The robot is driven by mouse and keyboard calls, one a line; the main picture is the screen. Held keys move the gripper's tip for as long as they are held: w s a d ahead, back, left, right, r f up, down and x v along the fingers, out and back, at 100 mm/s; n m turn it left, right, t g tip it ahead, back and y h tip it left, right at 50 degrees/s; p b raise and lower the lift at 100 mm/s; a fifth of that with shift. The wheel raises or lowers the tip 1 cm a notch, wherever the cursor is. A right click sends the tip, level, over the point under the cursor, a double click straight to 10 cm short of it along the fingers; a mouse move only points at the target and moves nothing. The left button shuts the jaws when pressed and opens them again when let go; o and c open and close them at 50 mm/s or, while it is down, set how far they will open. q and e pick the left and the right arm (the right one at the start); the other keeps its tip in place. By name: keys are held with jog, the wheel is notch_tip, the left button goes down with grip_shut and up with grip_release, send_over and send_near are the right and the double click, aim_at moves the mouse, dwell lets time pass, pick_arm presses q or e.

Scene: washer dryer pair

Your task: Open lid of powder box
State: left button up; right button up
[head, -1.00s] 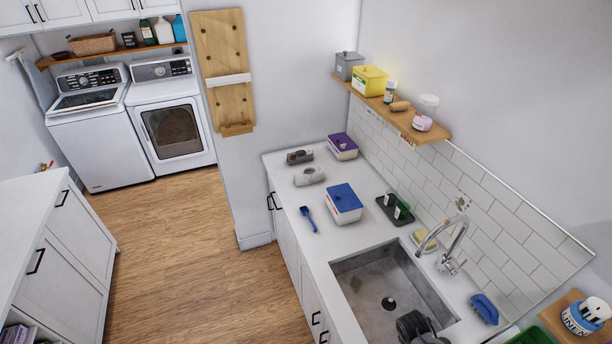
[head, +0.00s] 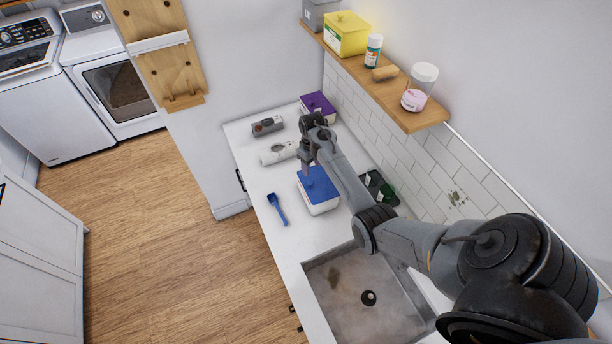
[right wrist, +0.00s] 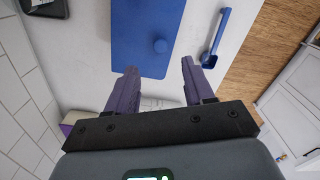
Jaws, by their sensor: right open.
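A white box with a blue lid (head: 320,190) stands on the counter behind the sink. The lid lies flat and closed on it. My left gripper is not in view.
A blue scoop (head: 277,209) lies left of the box. A dark tray (head: 378,190) is to the right. The sink (head: 345,300) is in front, and a wooden shelf (head: 395,100) overhangs the back.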

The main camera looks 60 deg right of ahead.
send_over(310, 182)
notch_tip(310, 182, down, 5)
jog(key=shift+s+r, duration=0.1)
notch_tip(310, 182, down, 3)
jog(key=b, duration=0.4)
jog(key=shift+f, duration=0.2)
jog(key=shift+f+b, duration=0.9)
jog(key=shift+b, duration=0.2)
jog(key=shift+c, duration=0.7)
grip_shut()
